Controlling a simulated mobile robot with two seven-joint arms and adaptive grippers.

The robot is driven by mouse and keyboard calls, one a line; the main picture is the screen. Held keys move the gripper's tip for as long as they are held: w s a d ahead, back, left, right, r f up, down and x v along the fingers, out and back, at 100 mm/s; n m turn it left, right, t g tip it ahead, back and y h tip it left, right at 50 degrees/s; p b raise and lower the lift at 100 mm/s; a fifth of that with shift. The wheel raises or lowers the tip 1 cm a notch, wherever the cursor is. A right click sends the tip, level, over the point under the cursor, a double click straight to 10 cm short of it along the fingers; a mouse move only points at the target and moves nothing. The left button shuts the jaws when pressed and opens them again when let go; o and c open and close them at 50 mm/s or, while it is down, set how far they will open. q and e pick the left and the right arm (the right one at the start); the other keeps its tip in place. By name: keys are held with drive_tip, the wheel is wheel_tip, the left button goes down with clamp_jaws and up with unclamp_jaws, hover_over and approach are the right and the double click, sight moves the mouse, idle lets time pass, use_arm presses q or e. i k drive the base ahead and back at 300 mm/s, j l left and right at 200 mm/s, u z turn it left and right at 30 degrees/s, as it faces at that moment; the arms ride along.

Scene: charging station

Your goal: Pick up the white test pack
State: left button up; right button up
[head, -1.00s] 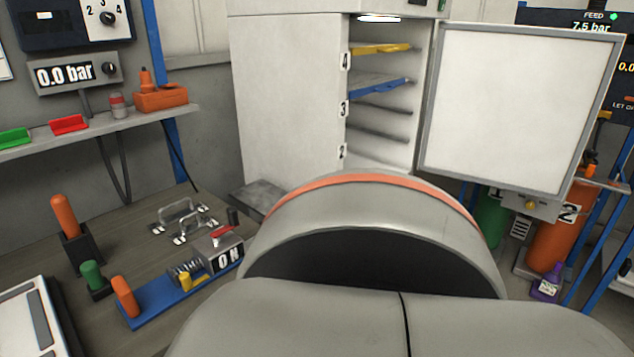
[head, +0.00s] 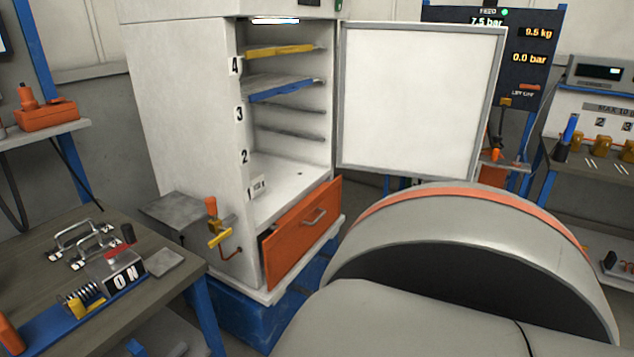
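A small white block with dark marking (head: 259,186) stands on the floor of the open white cabinet (head: 185,120), near its front left edge beside the number 1. It may be the white test pack, but it is too small to tell for sure. Neither of my grippers is in view. A large grey arm link of mine with an orange band fills the lower right and hides what is behind it.
The cabinet door (head: 415,100) stands open to the right. Inside are a yellow-edged shelf (head: 280,51) and a blue-edged shelf (head: 283,91). An orange drawer (head: 290,240) sticks out below, ajar. A workbench (head: 120,222) with clamps is at left.

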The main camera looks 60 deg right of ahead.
sight(256, 177)
drive_tip(key=z, duration=1.7)
drive_tip(key=i+l+z, duration=0.1)
drive_tip(key=i+l, duration=0.95)
